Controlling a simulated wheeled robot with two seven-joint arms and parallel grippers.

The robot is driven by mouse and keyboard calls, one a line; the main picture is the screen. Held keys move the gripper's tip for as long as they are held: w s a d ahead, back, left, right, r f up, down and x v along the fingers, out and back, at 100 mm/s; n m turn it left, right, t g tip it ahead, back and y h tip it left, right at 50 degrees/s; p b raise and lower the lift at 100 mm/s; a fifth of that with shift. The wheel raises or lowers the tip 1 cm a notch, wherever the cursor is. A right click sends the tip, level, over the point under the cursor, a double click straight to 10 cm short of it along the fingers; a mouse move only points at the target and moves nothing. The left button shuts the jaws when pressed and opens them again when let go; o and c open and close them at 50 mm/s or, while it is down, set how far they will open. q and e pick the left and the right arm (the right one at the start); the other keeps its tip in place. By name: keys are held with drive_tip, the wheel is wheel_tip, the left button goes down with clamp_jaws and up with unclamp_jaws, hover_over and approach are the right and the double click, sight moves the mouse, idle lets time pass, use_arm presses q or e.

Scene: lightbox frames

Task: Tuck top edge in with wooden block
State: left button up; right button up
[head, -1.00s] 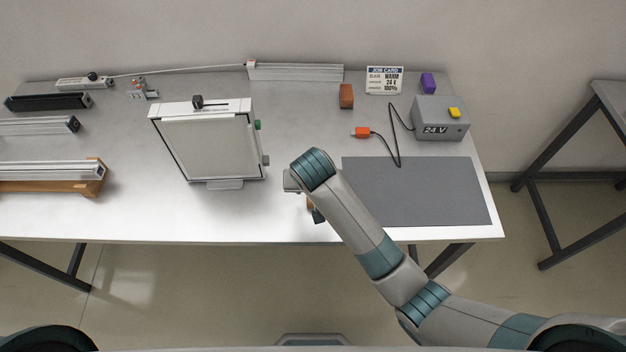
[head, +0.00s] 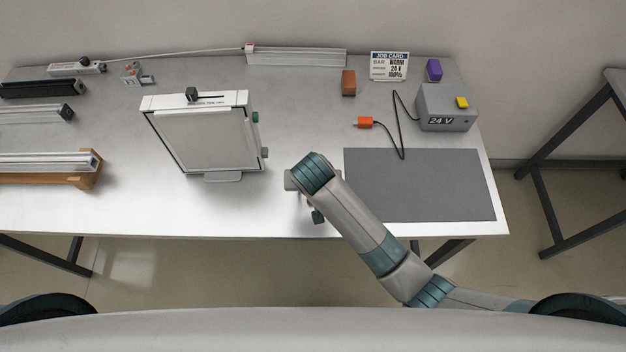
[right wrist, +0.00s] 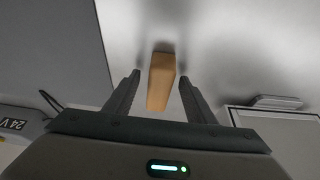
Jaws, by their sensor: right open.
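A tan wooden block (right wrist: 161,82) stands between the fingers of my right gripper (right wrist: 160,79) in the right wrist view. Clear gaps show on both sides, so the gripper is open around it and not holding it. In the head view my right gripper and the block are mostly hidden under my right wrist, near the table's front edge. The lightbox frame (head: 207,140) stands left of my right arm, with a white top edge (head: 195,100) carrying a black knob, and a pale panel. Its corner also shows in the right wrist view (right wrist: 275,118). My left gripper is not in view.
A grey mat (head: 420,185) lies right of my arm. Behind it are a 24 V box (head: 446,108), an orange connector (head: 365,122) on a black cable, a reddish-brown block (head: 348,83) and a job card (head: 389,66). Rails on a wooden stand (head: 88,172) lie at left.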

drive_tip(key=c, duration=1)
drive_tip(key=shift+r, duration=3.05)
